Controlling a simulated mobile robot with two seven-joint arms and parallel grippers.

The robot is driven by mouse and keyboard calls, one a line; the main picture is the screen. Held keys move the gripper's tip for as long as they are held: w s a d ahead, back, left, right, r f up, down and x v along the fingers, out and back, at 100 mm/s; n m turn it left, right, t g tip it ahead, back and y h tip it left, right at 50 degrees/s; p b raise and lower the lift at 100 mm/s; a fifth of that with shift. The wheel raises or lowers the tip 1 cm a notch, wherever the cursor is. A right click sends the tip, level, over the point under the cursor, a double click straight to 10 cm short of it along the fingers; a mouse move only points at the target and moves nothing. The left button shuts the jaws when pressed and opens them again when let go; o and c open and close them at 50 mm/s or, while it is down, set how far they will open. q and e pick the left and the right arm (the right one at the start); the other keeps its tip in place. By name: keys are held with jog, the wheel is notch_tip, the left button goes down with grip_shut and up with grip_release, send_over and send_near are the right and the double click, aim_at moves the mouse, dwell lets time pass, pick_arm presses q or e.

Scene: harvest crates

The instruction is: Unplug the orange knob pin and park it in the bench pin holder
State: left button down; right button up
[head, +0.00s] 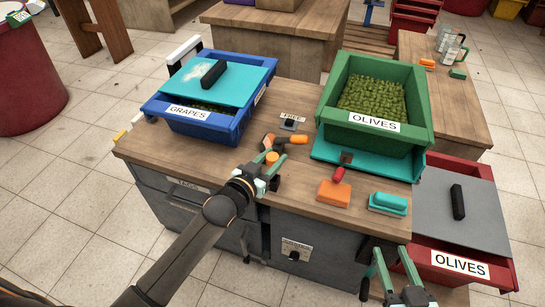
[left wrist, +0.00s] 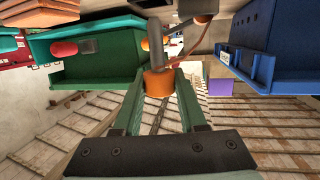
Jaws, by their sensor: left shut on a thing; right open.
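My left gripper (head: 265,172) is shut on the orange knob pin (head: 272,157), above the front part of the wooden bench. In the left wrist view the orange knob (left wrist: 158,83) sits between the green fingers, and its bare grey shaft points away from them. I cannot tell whether the shaft's tip touches anything. A small labelled plate with a dark fitting (head: 292,123), possibly the bench pin holder, is on the bench behind the gripper; its lettering is too small to read surely. My right gripper (head: 398,278) is open and empty at the bench's front right.
A blue GRAPES crate (head: 238,128) with a turquoise lid stands left, a green OLIVES crate (head: 421,92) right. An orange-handled tool (head: 298,138), orange block (head: 334,193) and teal block (head: 388,202) lie on the bench (head: 240,155). A red OLIVES crate (head: 500,245) stands beyond the right edge.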

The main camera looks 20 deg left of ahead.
pick_arm(q)
jog(key=shift+f+b, duration=1.4)
jog(key=shift+f, duration=0.9)
pick_arm(e)
jog(key=shift+f, duration=1.4)
pick_arm(q)
jog(key=shift+c, duration=1.9)
grip_release()
pick_arm(e)
jog(key=shift+r, duration=0.1)
notch_tip(320, 180, up, 5)
jog(key=w+t, duration=0.1)
jog(key=t, duration=0.1)
pick_arm(q)
jog(key=p+v, duration=0.3)
jog(key=v, duration=0.9)
jog(key=shift+s+r, duration=0.15)
jog(key=shift+s, duration=0.1)
pick_arm(e)
jog(key=s+f+g, duration=0.3)
jog(key=s+f, duration=0.1)
jog(key=f, duration=0.3)
jog(key=s+f+m+g+h, duration=0.1)
jog(key=s+f+g, duration=0.2)
jog(key=f, duration=0.4)
jog(key=shift+s+a+f+g, duration=0.2)
jog(key=shift+s+f+g, duration=0.2)
jog(key=shift+g, duration=0.3)
